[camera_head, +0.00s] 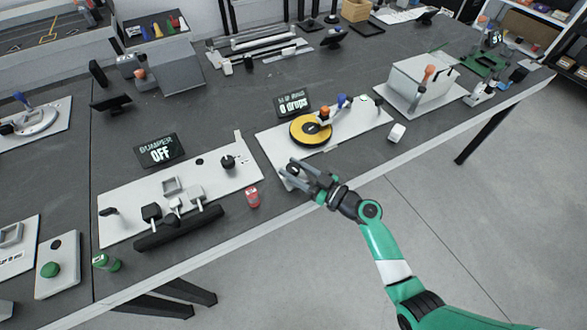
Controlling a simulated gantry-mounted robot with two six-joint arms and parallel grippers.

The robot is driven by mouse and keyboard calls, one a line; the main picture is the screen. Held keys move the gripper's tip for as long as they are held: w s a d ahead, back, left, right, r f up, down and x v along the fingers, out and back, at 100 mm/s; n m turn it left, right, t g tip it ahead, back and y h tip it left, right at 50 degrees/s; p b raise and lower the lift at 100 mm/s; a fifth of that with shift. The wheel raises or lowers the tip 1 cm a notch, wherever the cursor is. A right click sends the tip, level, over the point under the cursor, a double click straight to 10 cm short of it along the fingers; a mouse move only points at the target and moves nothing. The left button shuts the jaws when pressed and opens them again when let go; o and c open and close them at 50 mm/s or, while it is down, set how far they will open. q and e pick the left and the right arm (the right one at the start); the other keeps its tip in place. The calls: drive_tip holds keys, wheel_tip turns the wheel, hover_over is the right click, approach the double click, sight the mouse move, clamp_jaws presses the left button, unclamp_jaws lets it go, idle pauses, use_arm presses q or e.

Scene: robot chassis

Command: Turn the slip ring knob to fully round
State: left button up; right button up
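A small dark knob (292,169) sits at the panel's near-left corner, partly hidden by my fingers. My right gripper (288,170) reaches in from the lower right, its two grey fingers spread apart with tips on either side of the knob. I cannot tell whether they touch it. The knob's angle is too small to read. My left gripper is not in view.
A red can (252,197) stands near the bench's front edge. A white block (397,132) and a white box (420,80) are to the right.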

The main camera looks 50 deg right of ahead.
clamp_jaws()
drive_tip(key=shift+f+h, duration=0.1)
drive_tip(key=shift+h, duration=0.3)
